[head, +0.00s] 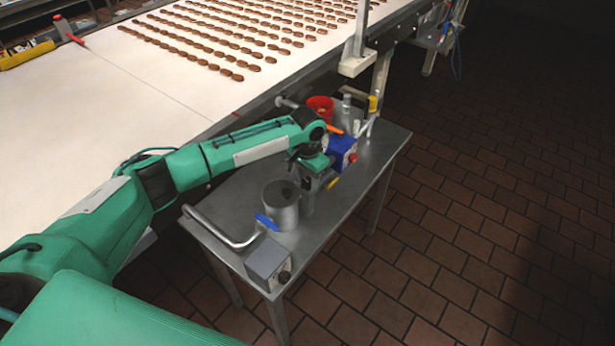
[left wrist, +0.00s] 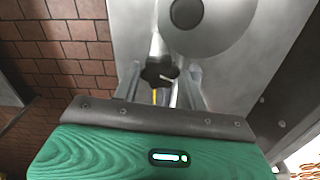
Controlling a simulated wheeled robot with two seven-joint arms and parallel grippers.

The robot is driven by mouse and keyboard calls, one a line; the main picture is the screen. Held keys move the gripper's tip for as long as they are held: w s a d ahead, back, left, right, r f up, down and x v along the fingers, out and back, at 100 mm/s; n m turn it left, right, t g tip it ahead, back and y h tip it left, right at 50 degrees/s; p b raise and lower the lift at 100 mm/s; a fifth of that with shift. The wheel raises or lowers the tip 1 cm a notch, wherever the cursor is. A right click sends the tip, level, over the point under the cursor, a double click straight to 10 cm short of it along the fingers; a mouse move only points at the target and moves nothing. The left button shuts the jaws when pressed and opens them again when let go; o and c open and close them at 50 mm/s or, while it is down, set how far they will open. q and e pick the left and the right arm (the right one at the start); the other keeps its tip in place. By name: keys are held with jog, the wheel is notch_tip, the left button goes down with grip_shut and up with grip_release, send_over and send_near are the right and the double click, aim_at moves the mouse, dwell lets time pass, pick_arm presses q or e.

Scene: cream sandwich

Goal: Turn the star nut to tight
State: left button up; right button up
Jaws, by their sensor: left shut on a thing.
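The star nut (left wrist: 160,72) is a black lobed knob with a light mark on it, on a pale metal shaft. It sits between the two grey fingers of my left gripper (head: 309,196) in the left wrist view, and the gripper is shut on it. In the head view my left gripper reaches down over the metal table, just right of a steel pot (head: 282,215), and hides the star nut. My right gripper is in neither view.
The steel table (head: 225,245) carries a grey box (head: 268,265) with a dark knob, a blue box (head: 342,152), a red container (head: 320,108) and a bent pipe (head: 215,228). A white conveyor (head: 120,90) with rows of brown biscuits runs behind. Brick floor lies open at right.

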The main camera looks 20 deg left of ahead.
pick_arm(q)
jog(key=m+p, duration=0.1)
jog(key=m, duration=0.2)
jog(key=shift+r, duration=0.1)
jog(key=m+p, duration=0.1)
jog(key=m, duration=0.2)
jog(key=shift+m, duration=0.4)
jog(key=m, duration=0.3)
jog(key=shift+w+m+p, duration=0.1)
jog(key=shift+m+p, duration=0.2)
jog(key=shift+p, duration=0.05)
jog(key=m, duration=0.4)
jog(key=shift+m, duration=0.3)
jog(key=m, duration=0.3)
jog(key=shift+m, duration=0.3)
jog(key=m+b, duration=0.1)
jog(key=m, duration=0.3)
jog(key=shift+w+m, duration=0.1)
jog(key=shift+m, duration=0.2)
jog(key=m+b, duration=0.1)
jog(key=m, duration=0.4)
jog(key=shift+m+b, duration=0.5)
jog(key=shift+m, duration=1.1)
